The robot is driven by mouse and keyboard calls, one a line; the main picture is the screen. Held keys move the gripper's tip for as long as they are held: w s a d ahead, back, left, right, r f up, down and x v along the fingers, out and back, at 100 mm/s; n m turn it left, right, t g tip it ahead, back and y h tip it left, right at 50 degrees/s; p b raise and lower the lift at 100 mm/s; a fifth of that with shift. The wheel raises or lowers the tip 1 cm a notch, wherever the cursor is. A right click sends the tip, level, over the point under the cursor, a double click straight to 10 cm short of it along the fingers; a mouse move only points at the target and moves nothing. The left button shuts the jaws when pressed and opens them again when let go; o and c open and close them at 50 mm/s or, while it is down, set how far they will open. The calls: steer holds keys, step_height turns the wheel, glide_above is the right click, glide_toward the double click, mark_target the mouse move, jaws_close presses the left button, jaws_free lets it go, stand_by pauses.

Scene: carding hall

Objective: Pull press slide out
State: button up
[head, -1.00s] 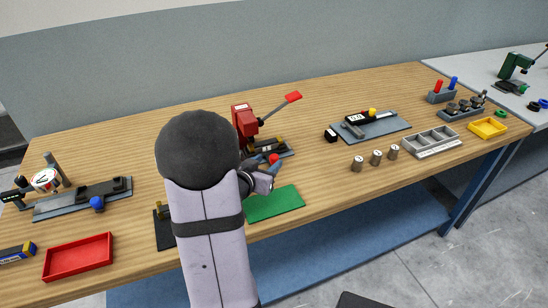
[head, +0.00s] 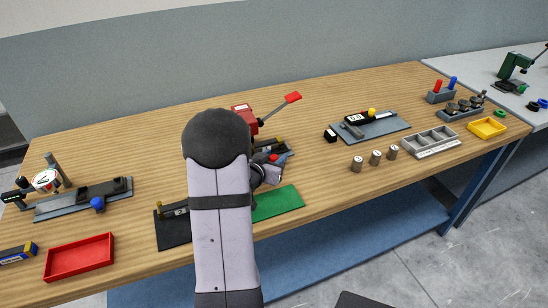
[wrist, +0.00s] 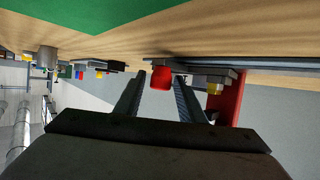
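The red press (head: 242,108) with its red-tipped lever (head: 293,97) stands at the middle of the bench, partly hidden by my arm. A red knob (head: 273,157), seemingly on the press slide, shows at the front of its base. My gripper (head: 272,166) is right at the knob, mostly hidden behind my arm in the head view. In the wrist view my gripper (wrist: 160,80) is open, with the red knob (wrist: 162,76) at its fingertips, between the two fingers. Gaps show on both sides of the knob. The slide itself is mostly hidden.
A green mat (head: 278,204) lies in front of the press, and a black plate (head: 174,232) lies left of my arm. A grey plate with a gauge (head: 375,127) and several metal cylinders (head: 376,158) stand to the right. A red tray (head: 79,257) is at front left.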

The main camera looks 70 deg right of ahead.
jaws_close()
steer(key=w+a+p, duration=0.3)
steer(key=w+a, duration=0.8)
steer(key=shift+w+a+p, duration=0.1)
steer(key=shift+w+p, duration=0.05)
steer(key=shift+p, duration=0.25)
steer(key=shift+w+a, duration=0.5)
steer(key=shift+w, duration=0.05)
steer(key=shift+o, duration=1.5)
jaws_free()
steer(key=shift+w+a, duration=0.1)
steer(key=shift+a, duration=0.05)
steer(key=shift+v, duration=3.65)
